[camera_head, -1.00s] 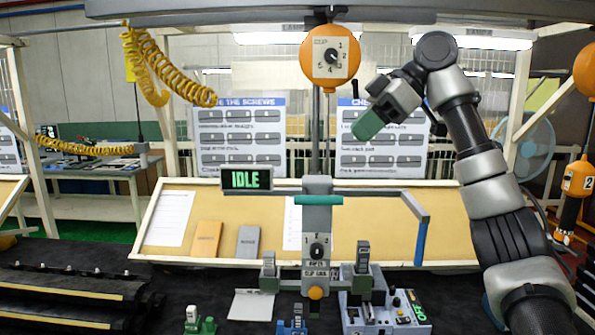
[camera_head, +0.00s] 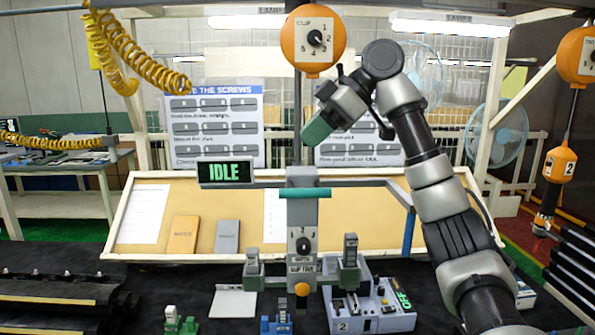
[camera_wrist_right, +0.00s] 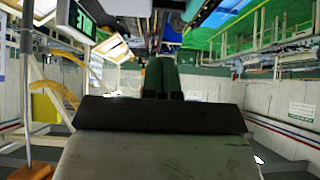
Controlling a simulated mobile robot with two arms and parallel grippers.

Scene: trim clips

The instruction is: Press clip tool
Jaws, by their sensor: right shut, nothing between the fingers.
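The clip tool (camera_head: 302,222) stands upright at the middle of the bench, a grey column with a teal crossbar handle (camera_head: 305,193), a numbered dial and an orange tip (camera_head: 302,289) at its lower end. Its small label is hard to read. My right gripper (camera_head: 316,132) has green fingers, shut and empty. In the head view it appears above the teal handle and slightly right of it, apart from it. The fingers also show shut in the right wrist view (camera_wrist_right: 162,76). My left gripper is in neither view.
A display reading IDLE (camera_head: 226,173) is left of the column. An orange ball with a dial (camera_head: 313,40) hangs above. A blue-grey control box (camera_head: 372,310) and small green (camera_head: 181,323) and blue (camera_head: 275,324) fixtures stand on the dark bench. A slanted tan board (camera_head: 358,225) lies behind.

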